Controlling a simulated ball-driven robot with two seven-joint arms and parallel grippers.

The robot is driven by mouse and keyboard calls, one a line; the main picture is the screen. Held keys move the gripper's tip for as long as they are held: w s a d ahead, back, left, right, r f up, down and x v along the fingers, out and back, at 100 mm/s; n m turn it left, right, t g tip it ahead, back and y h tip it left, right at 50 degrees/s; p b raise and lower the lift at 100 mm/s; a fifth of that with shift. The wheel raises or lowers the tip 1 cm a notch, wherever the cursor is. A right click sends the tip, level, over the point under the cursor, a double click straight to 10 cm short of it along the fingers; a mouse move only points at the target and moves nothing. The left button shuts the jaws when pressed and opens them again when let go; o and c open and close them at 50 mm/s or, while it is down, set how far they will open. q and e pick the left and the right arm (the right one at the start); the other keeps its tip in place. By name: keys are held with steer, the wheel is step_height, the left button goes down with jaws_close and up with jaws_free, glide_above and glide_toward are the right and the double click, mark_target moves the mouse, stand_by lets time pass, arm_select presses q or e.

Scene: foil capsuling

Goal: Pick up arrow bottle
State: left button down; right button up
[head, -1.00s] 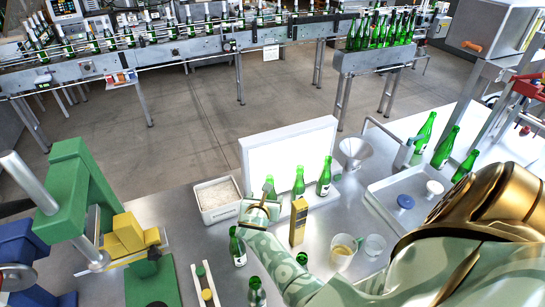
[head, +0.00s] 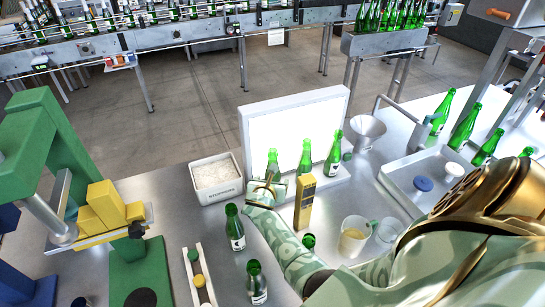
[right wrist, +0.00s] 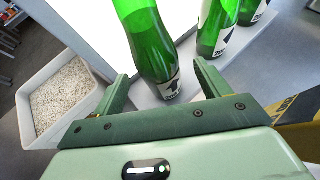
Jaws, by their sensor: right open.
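Three green bottles stand in a row before a white lit panel (head: 296,128). The left one (head: 272,160) has my right gripper (head: 266,186) right in front of it. In the right wrist view that bottle (right wrist: 150,45) stands upright between the spread fingers, with a gap on each side. Its label (right wrist: 170,88) is dark and white with a mark partly in view; I cannot read it fully. The middle bottle (head: 305,157) and right bottle (head: 334,153) stand to its right, with black and white labels. My left gripper is not in view.
A white bin of pale granules (head: 215,178) stands left of the bottles. A yellow box (head: 304,200) stands close to the right of my right gripper. More green bottles (head: 235,228) stand in front. A jug (head: 354,238) and a tray (head: 405,205) are to the right.

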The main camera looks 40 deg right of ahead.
steer(key=b+x, duration=0.3)
steer(key=x, duration=0.1)
steer(key=shift+w, duration=0.2)
steer(key=shift+r, duration=0.2)
steer(key=c, duration=1.4)
steer(key=shift+o, duration=0.2)
